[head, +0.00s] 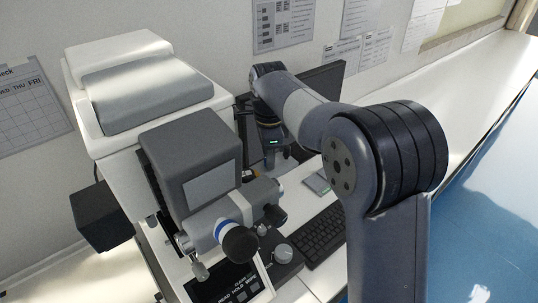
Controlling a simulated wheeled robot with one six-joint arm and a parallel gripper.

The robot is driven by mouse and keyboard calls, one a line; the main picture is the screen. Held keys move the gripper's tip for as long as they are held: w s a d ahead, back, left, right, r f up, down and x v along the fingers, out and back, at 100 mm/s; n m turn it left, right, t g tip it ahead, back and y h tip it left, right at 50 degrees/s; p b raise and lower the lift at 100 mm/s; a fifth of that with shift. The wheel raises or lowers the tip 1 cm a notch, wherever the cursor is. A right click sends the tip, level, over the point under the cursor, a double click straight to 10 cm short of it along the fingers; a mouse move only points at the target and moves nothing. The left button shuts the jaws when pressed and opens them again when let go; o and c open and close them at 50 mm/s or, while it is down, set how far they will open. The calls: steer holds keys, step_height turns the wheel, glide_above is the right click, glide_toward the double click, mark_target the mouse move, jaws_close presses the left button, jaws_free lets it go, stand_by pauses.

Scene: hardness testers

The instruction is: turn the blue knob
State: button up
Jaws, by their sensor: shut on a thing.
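A white and grey hardness tester (130,50) stands at the left. The only blue I make out on it is a blue band (221,227) behind a round black end piece at the front. I cannot tell whether that is the blue knob; no other blue knob shows. My gripper (268,154) points down behind and to the right of the tester's grey head, below the wrist with a green light. The fingertips are mostly hidden by the tester. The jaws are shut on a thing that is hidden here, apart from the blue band.
A keyboard (325,236) lies on the bench to the right of the tester. A dark monitor (325,78) stands behind my arm. A control panel (238,288) is at the tester's front. The white bench top (445,75) is clear at the far right.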

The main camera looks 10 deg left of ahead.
steer(key=m, duration=0.5)
steer(key=shift+m, duration=0.3)
stand_by(0.4)
steer(key=o, duration=1)
step_height(320, 180, up, 11)
steer(key=shift+b, duration=0.4)
steer(key=shift+f, duration=0.1)
step_height(320, 180, down, 11)
steer(key=shift+r+p, duration=0.1)
steer(key=shift+p, duration=0.3)
